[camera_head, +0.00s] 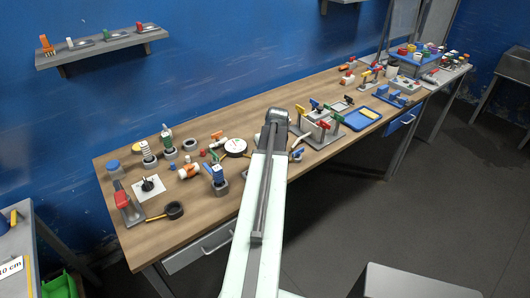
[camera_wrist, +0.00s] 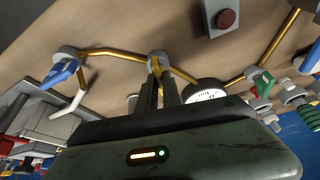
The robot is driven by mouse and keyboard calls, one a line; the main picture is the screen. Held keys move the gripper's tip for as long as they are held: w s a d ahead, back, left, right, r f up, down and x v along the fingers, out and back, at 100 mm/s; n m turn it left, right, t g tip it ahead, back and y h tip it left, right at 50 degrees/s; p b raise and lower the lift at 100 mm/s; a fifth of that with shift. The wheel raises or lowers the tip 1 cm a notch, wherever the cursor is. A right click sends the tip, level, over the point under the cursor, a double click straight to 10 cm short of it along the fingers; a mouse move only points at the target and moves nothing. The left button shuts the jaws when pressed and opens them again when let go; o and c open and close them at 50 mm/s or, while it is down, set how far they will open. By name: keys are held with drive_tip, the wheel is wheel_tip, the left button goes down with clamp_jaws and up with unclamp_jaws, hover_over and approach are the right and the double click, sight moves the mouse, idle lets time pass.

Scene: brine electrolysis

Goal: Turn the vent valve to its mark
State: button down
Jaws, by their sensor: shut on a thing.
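In the wrist view my gripper (camera_wrist: 158,78) reaches up to a small round valve fitting (camera_wrist: 155,58) on the brass pipe line. Its two dark fingers are close together on the valve's handle, which they mostly hide. I take this for the vent valve; its mark cannot be made out. A blue-handled valve (camera_wrist: 64,70) sits left on the pipe, and a green-handled valve (camera_wrist: 262,84) sits right. In the head view my arm covers the gripper and the held valve.
A white-faced gauge (camera_wrist: 205,92) stands right of the fingers in the wrist view; it also shows in the head view (camera_head: 235,146). A grey box with a red button (camera_wrist: 226,18) is close by. A blue tray (camera_head: 359,119) lies farther right on the wooden bench (camera_head: 225,190).

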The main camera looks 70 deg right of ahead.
drive_tip(key=shift+n+y, duration=0.4)
drive_tip(key=shift+n, duration=0.7)
drive_tip(key=shift+t, duration=0.4)
drive_tip(key=c, duration=1.5)
unclamp_jaws()
drive_tip(key=p+v, duration=0.7)
drive_tip(key=shift+s+r, duration=0.1)
drive_tip(key=shift+r, duration=0.3)
